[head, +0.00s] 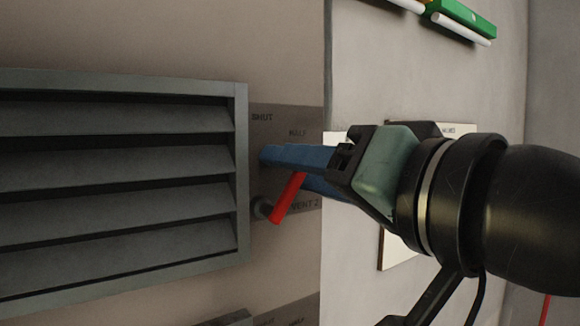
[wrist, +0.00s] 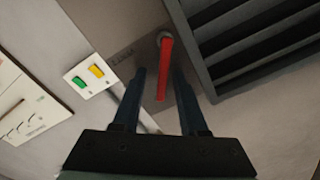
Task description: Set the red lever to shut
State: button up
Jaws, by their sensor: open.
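The red lever (head: 287,199) sits on a dark label plate (head: 286,120) beside a louvred vent. In the head view it leans up and to the right from its round pivot (head: 262,208). The plate reads SHUT at the top left, HALF to the right of that and VENT 2 near the pivot. My gripper (head: 284,168) is open, its blue fingers reaching in from the right. In the wrist view the lever (wrist: 166,70) lies between the two fingers (wrist: 160,74), with gaps visible on both sides. Part of the plate is hidden behind my fingers.
The grey louvred vent (head: 241,180) stands left of the lever, its frame raised from the wall. Another label plate (head: 290,312) shows below. The wrist view shows a white switch plate (wrist: 90,78) with green and yellow switches, and a white panel (wrist: 25,105).

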jog(key=shift+s+d+r, duration=0.1)
jog(key=shift+s, duration=0.15)
grip_shut()
jog(key=shift+s+a+n+b, duration=0.15)
jog(key=shift+a+n+b, duration=0.15)
jog(key=shift+n+b, duration=0.55)
jog(key=n, duration=0.1)
jog(key=n+b, duration=0.1)
jog(key=shift+s+a+r+n, duration=0.2)
jog(key=shift+a+r+n, duration=0.1)
jog(key=shift+a+n, duration=0.05)
grip_release()
